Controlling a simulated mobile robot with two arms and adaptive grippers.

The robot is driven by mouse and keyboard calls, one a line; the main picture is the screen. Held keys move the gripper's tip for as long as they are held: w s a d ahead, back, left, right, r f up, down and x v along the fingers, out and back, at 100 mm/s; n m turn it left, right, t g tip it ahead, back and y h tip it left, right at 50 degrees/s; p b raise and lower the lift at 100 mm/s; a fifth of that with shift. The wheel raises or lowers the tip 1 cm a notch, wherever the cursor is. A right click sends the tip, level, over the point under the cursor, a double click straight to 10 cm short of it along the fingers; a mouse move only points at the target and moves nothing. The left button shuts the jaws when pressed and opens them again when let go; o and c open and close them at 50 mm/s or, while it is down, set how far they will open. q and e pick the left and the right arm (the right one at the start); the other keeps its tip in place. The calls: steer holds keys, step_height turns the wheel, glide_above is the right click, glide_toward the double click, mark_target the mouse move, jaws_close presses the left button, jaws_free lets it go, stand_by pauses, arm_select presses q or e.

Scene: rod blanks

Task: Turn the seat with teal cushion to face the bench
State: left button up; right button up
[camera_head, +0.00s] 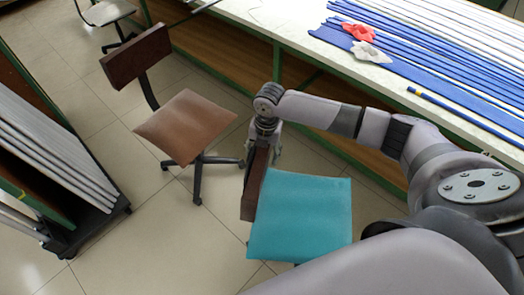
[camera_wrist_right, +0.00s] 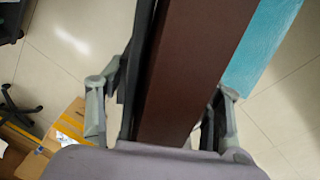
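The seat with teal cushion (camera_head: 302,215) stands at lower middle in the head view. Its brown backrest (camera_head: 250,192) is on its left side, so the seat faces right, along the bench (camera_head: 290,20) rather than squarely at it. In the right wrist view the backrest (camera_wrist_right: 195,70) runs between the fingers, with a strip of teal cushion (camera_wrist_right: 262,45) beyond it. My right gripper (camera_head: 264,148) is at the backrest's far end, one finger on each side; I cannot tell whether both press on it. My left gripper is not in view.
A brown chair (camera_head: 187,125) stands left of the teal seat. A rack of grey panels (camera_head: 50,150) is at far left. Blue rods (camera_head: 440,75), a red cloth (camera_head: 358,32) and a pale cloth (camera_head: 371,52) lie on the bench. Tiled floor is free between rack and chairs.

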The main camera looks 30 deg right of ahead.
jaws_close()
stand_by(0.6)
